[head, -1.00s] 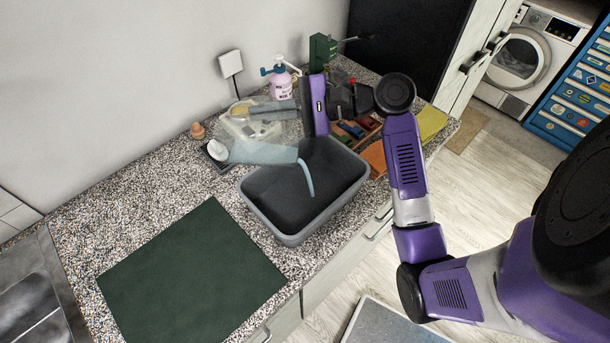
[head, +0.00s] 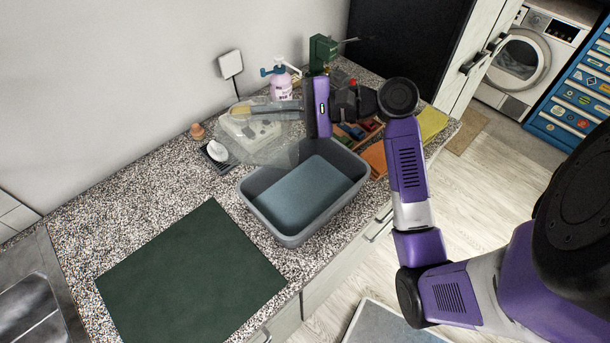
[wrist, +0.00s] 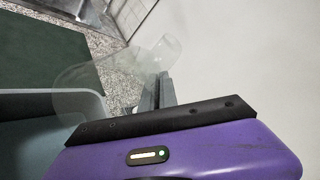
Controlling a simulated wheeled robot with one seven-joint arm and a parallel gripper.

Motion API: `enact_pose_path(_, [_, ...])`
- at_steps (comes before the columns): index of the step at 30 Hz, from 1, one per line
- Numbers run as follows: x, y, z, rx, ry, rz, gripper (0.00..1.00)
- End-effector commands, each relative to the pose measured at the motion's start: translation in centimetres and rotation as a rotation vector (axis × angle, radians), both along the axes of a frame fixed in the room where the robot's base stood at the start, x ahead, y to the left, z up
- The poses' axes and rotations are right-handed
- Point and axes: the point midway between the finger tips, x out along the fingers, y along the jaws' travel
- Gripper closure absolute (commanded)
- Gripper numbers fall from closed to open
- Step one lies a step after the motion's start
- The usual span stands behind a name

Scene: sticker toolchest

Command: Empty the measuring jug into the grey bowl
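The clear measuring jug (head: 268,150) is tilted over the back left of the grey bowl (head: 270,219), its mouth toward the bowl. The jug looks empty, and no stream falls from it. The bowl holds a flat layer of pale blue liquid. My gripper (head: 285,107) is shut on the jug at its upper side, above the counter. In the wrist view the see-through jug (wrist: 110,82) sits by the fingers (wrist: 155,92), and the bowl's rim (wrist: 90,98) shows at the left. The exact contact of the fingers with the jug is hard to see.
A dark green mat (head: 190,275) lies left of the bowl. Behind the jug are a pale device (head: 245,128), a small brown pot (head: 197,131) and a pink spray bottle (head: 281,82). Orange and yellow cloths (head: 432,122) lie right. A sink (head: 35,300) is at far left.

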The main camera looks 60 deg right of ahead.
Motion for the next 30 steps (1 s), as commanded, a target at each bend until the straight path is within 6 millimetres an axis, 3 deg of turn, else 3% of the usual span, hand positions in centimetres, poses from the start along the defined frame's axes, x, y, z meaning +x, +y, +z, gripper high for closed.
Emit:
enact_pose_path(10, [3.5, 1.6, -1.1, -0.098, 0.204, 0.003, 1.0])
enact_pose_path(30, [5.0, 2.3, -2.8, -0.184, 0.384, 0.005, 1.0])
